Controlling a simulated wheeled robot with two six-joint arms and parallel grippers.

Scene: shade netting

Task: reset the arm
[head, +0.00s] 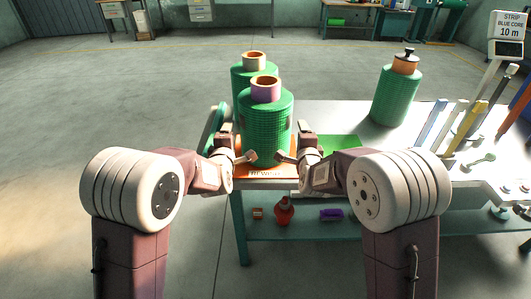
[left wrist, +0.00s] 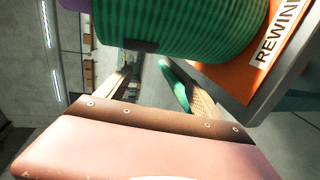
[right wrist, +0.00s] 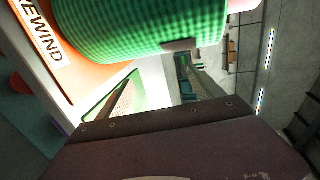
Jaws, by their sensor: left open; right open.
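My left gripper (head: 247,159) and my right gripper (head: 286,158) are open and empty. They face each other low in front of a green netting roll (head: 265,125) with a purple core. That roll stands upright on the orange plate (head: 286,174), whose REWIND label shows in both wrist views. In the left wrist view the open fingers (left wrist: 155,82) are below the green roll (left wrist: 185,28); the right wrist view shows the green roll (right wrist: 130,28) above the right fingers (right wrist: 160,90). I cannot tell whether any fingertip touches it.
A second green roll (head: 240,78) stands behind the first. Another green roll (head: 394,98) with an orange core and black knob stands on the white table (head: 340,118). Strips and tools lie right, under a sign (head: 509,24) reading STRIP BLUE CORE 10 m. A red bottle (head: 284,211) sits on the lower shelf.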

